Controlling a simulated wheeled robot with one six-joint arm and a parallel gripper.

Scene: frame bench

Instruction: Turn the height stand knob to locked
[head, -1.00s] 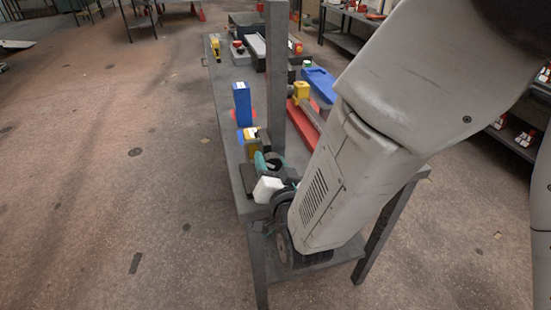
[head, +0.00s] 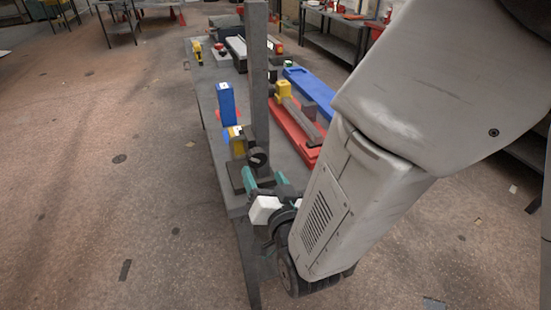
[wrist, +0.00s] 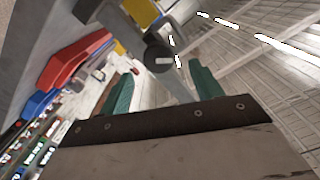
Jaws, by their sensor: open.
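The height stand is a tall dark grey post (head: 257,85) on a flat base at the near end of the bench. Its knob (head: 257,157) is a dark round piece low on the post, facing me. In the wrist view the knob (wrist: 157,57) is a dark disc with a small pale mark. My gripper (head: 267,182) is open, its teal fingers just in front of and below the knob, apart from it. In the wrist view my gripper (wrist: 162,76) has the knob between and beyond its fingertips, with nothing held. I cannot read the knob's setting.
A blue block (head: 226,100) and a yellow block (head: 236,143) stand left of the post. A red tray (head: 292,127) with a yellow-topped clamp lies to its right, with a long blue piece (head: 309,88) behind.

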